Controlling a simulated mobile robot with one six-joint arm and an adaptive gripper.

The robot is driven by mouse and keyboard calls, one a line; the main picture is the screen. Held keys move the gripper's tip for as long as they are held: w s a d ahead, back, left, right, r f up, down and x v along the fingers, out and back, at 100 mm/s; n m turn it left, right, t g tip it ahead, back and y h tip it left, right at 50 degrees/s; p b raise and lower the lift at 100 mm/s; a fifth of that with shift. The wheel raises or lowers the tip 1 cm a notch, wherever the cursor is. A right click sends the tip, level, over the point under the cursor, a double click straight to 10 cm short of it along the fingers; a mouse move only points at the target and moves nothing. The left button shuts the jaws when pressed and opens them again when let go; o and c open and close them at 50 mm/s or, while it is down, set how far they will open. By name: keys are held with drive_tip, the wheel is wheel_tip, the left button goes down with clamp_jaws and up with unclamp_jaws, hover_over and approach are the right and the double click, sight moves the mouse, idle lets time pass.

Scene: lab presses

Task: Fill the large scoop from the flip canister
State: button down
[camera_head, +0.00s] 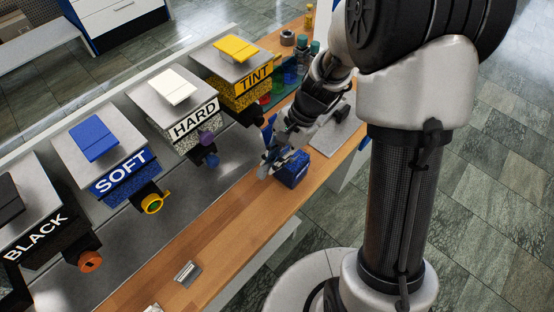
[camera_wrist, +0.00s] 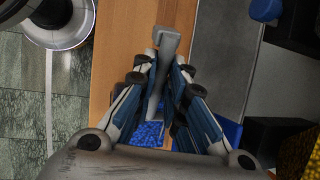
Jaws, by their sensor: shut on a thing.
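My gripper (camera_head: 272,162) is shut on the grey handle of a scoop (camera_wrist: 168,42), which lies between the fingers in the wrist view. The scoop's bowl is hidden, so I cannot tell whether it holds anything. A blue box-like canister (camera_head: 292,174) stands on the wooden bench, right at my gripper. The wrist view shows its blue wall (camera_wrist: 231,131) beside the fingers and blue granules (camera_wrist: 147,134) below them. I cannot tell whether the scoop touches the granules. The canister's lid is not clear.
Hoppers labelled BLACK (camera_head: 36,238), SOFT (camera_head: 122,175), HARD (camera_head: 194,122) and TINT (camera_head: 254,80) line the bench's far side. A small metal piece (camera_head: 188,272) lies on the wooden bench (camera_head: 215,225). A grey mat (camera_head: 318,136) and several bottles (camera_head: 293,70) are farther back.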

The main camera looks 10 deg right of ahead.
drive_tip(key=shift+s+d, duration=0.1)
drive_tip(key=shift+s+d, duration=0.45)
drive_tip(key=shift+s, duration=0.15)
drive_tip(key=shift+w+a, duration=0.1)
drive_tip(key=shift+w, duration=0.05)
drive_tip(key=shift+w+a, duration=0.45)
drive_tip(key=shift+w, duration=0.05)
drive_tip(key=shift+d, duration=0.1)
drive_tip(key=shift+s+d, duration=0.45)
drive_tip(key=shift+s, duration=0.2)
drive_tip(key=shift+w+a, duration=0.1)
drive_tip(key=shift+w+a+p, duration=0.35)
drive_tip(key=shift+w+a, duration=0.1)
drive_tip(key=shift+w, duration=0.15)
